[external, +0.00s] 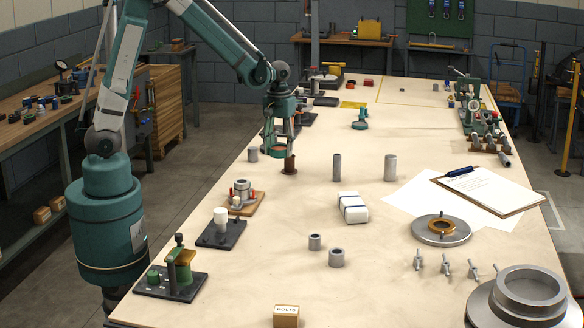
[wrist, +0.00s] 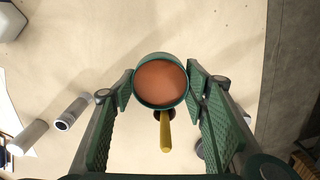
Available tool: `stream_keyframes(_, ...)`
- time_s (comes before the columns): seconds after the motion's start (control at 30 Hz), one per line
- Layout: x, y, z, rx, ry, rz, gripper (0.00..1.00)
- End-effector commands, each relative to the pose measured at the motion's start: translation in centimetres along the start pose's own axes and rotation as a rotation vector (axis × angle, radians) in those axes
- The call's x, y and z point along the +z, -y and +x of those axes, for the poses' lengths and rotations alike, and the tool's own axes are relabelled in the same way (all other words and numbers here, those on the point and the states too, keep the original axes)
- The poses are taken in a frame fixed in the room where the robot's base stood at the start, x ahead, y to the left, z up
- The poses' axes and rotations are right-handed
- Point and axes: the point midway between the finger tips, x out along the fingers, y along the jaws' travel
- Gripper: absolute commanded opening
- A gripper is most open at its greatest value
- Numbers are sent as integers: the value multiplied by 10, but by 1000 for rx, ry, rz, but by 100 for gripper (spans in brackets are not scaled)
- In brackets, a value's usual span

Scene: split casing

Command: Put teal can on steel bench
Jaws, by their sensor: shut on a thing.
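My gripper (external: 280,140) is shut on the teal can (wrist: 160,82). The can is round, with a teal rim and a flat brown-orange face, and sits between the two green finger pads in the wrist view. In the external view, the can (external: 278,149) is held above the large pale-topped table (external: 300,200), near its left edge. A brown cylinder (external: 290,165) stands close beside and below it. A yellow handle-like piece (wrist: 165,132) shows just below the can in the wrist view. I cannot tell which surface is the steel bench.
Grey cylinders (external: 390,167) and a white strapped block (external: 352,207) stand to the right. Small fixtures (external: 222,230) line the table's left edge. A clipboard (external: 488,190) lies at right. A wood-topped bench (external: 30,125) is at left; another (external: 340,40) is at the back.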

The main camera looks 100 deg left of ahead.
Motion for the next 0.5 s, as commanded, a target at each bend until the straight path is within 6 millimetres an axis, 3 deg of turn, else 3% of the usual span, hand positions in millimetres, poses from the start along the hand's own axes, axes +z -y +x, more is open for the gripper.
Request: stream_keyframes(0.5, 34, -135, -5, 0, 0, 239, 24)
